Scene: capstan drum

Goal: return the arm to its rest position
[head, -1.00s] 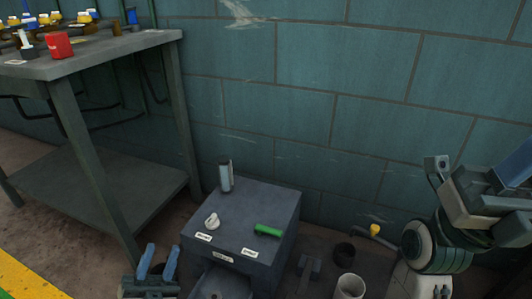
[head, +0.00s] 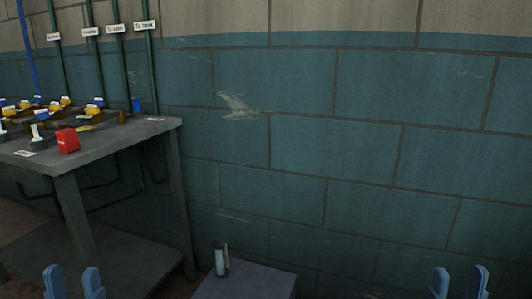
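My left gripper (head: 73,283) shows at the bottom left of the head view as two upright blue fingers with a clear gap between them. Nothing is between the fingers. My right gripper (head: 458,283) shows at the bottom right in the same pose, its two blue fingers apart and empty. The lower parts of both grippers and the arms behind them are cut off by the bottom edge. No capstan drum is in view.
A grey bench (head: 130,139) on the left carries a red block (head: 67,141) and several yellow and blue valve handles. A grey cylinder (head: 221,259) stands on a low dark cabinet (head: 247,283) at bottom centre. A teal block wall (head: 340,140) fills the back.

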